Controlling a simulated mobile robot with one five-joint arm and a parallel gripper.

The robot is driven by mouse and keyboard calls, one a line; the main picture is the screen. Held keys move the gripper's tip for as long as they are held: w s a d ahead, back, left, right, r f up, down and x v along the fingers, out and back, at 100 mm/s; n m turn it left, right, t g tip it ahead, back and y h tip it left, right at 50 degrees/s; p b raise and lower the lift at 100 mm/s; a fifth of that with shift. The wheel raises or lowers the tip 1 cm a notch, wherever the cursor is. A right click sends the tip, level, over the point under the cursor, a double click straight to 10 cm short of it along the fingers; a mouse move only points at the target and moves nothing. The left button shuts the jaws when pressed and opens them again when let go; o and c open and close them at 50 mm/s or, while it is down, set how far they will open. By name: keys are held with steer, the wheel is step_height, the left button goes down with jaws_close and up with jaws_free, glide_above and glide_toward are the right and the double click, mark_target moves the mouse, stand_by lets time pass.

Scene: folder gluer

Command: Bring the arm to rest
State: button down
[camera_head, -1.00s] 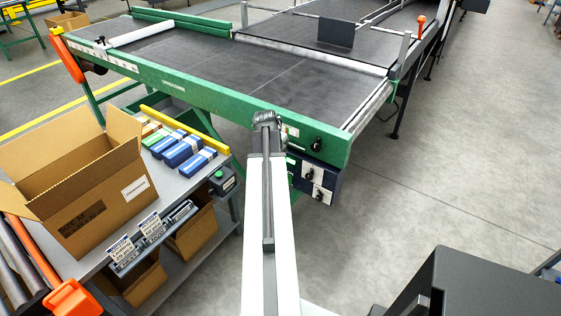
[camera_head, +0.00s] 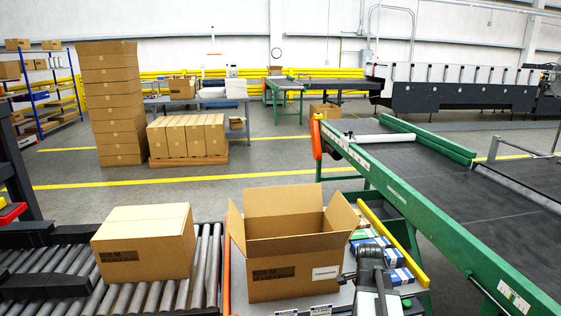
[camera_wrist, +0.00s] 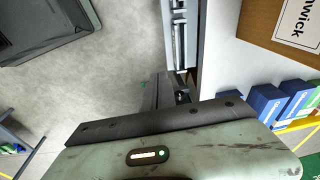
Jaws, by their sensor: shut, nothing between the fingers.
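My arm stands at the bottom of the head view, in front of the cart's right part, with its dark upper end (camera_head: 370,258) beside the open carton (camera_head: 290,240). My gripper (camera_wrist: 170,92) shows in the wrist view as dark fingers beyond a worn grey-green housing. It is shut and empty, above bare floor along the cart's edge. The fingertips are small and partly hidden by the housing. In the head view I cannot make out the fingers.
Blue boxes (camera_head: 393,257) lie on the cart right of the carton. A closed carton (camera_head: 145,243) sits on a roller conveyor (camera_head: 207,262) at left. The green-framed folder gluer (camera_head: 420,215) fills the right. Stacked cartons (camera_head: 112,105) stand behind.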

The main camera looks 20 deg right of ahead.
steer(key=w+a+n+y, duration=0.2)
steer(key=a+n, duration=1.7)
steer(key=a, duration=1.3)
step_height(320, 180, up, 14)
steer(key=p, duration=1.4)
steer(key=shift+w+d+g, duration=0.15)
steer(key=shift+d+g, duration=0.1)
steer(key=shift+g, duration=0.05)
steer(key=shift+r, duration=0.1)
steer(key=shift+d, duration=0.1)
